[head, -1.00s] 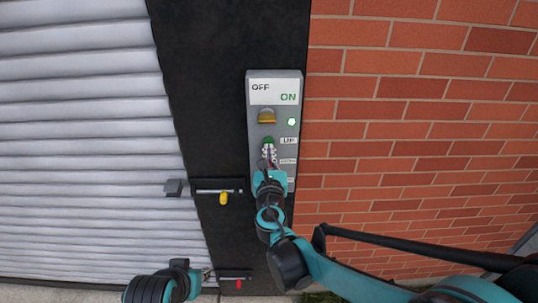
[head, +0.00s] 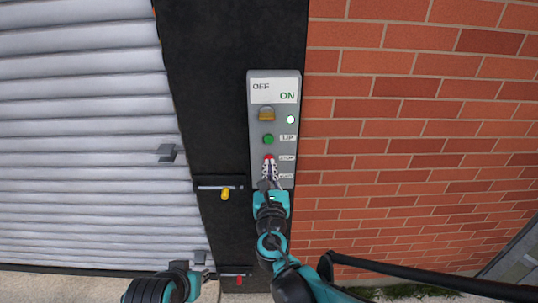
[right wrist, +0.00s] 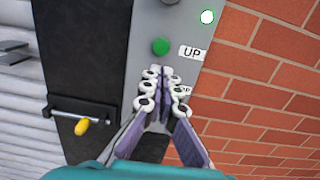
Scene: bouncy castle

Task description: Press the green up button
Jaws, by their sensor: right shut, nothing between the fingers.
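The round green button (head: 268,139) labelled UP is on a grey control box (head: 292,105) on the black wall strip. It shows unobstructed in the right wrist view (right wrist: 161,46). My right gripper (head: 269,161) is shut and empty, its fingertips just below the green button and apart from it in the picture. In the right wrist view its fingertips (right wrist: 162,78) point up toward the button. The fingers cover the lower part of the box, with a bit of red at their tips. My left gripper (head: 204,271) is partly visible at the bottom left; its fingers are unclear.
A ribbed grey shutter (head: 80,150) is on the left. Bolts with yellow (head: 225,194) and red (head: 239,281) handles sit on the strip. Brick wall (head: 420,150) fills the right.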

